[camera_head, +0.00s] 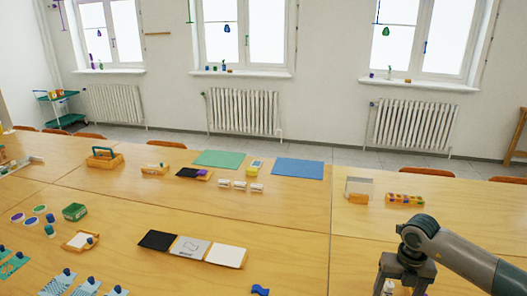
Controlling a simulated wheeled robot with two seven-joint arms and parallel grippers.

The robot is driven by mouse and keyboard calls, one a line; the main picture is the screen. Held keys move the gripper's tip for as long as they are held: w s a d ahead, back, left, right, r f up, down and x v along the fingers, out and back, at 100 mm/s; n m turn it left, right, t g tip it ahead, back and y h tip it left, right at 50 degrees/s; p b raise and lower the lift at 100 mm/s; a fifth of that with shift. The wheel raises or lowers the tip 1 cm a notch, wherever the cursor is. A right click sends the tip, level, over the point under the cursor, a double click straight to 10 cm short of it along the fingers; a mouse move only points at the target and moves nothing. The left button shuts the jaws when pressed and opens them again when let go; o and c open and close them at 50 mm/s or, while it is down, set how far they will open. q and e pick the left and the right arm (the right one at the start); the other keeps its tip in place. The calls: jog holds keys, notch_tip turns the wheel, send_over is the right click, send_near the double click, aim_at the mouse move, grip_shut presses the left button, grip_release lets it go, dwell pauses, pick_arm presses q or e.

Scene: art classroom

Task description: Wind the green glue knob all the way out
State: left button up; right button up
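My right gripper (402,287) comes in from the right at the bottom edge, pointing down over the table. Its fingertips are cut off by the frame, so I cannot tell whether it is open or shut. A small white object (388,287) shows by its left finger; I cannot tell whether it is a glue stick or whether it is held. No green glue knob can be made out for certain. My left gripper is not in view.
The wooden table (290,225) has bare room in its middle. A black, grey and white panel strip (190,247) lies centre-left. A clear box (359,188) and a paint tray (404,199) stand behind my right arm.

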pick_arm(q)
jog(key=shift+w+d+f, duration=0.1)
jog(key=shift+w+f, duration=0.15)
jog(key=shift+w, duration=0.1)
pick_arm(e)
jog(key=shift+n, duration=0.5)
pick_arm(q)
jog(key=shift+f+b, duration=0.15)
jog(key=shift+b, duration=0.2)
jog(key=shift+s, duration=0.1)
pick_arm(e)
jog(key=c, duration=1.5)
